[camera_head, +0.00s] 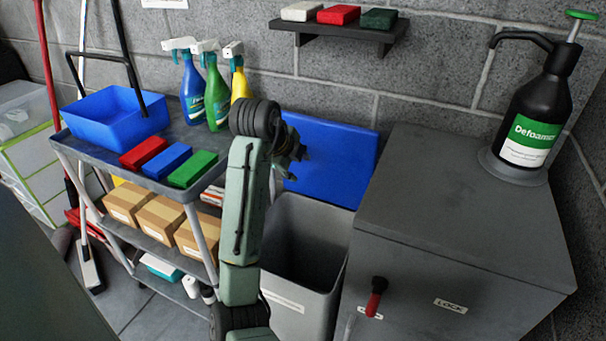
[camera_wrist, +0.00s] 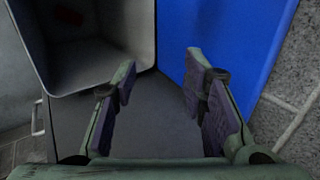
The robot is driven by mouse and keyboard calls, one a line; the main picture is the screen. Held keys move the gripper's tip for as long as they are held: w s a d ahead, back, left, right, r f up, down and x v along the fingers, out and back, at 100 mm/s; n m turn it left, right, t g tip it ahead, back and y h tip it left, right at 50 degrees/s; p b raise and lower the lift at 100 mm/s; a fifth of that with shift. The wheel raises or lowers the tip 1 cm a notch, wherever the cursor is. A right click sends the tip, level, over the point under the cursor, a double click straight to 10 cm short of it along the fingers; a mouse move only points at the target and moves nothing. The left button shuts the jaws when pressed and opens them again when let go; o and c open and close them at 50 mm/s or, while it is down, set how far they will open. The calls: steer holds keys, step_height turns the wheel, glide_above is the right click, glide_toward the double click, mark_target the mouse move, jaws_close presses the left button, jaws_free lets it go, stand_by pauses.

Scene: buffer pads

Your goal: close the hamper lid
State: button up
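The hamper (camera_head: 300,245) is a grey bin standing between the shelf cart and the grey cabinet, with its top open. Its blue lid (camera_head: 345,160) stands raised at the back, near the wall. In the wrist view the hamper's open mouth (camera_wrist: 100,40) is at upper left and the lid (camera_wrist: 235,45) at upper right. My gripper (camera_head: 291,150) is at the left part of the lid, above the hamper's rear. It is open and empty, with its fingers (camera_wrist: 163,78) apart in the wrist view. One finger overlaps the lid there; I cannot tell whether they touch.
A grey cabinet (camera_head: 460,220) with a red-handled latch (camera_head: 376,290) stands close on the right, bearing a black pump bottle (camera_head: 535,115). A cart (camera_head: 190,140) with spray bottles, a blue basket (camera_head: 115,115) and pads is on the left. A wall shelf (camera_head: 340,30) hangs above.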

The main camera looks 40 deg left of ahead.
steer(key=v, duration=0.4)
steer(key=shift+c, duration=0.5)
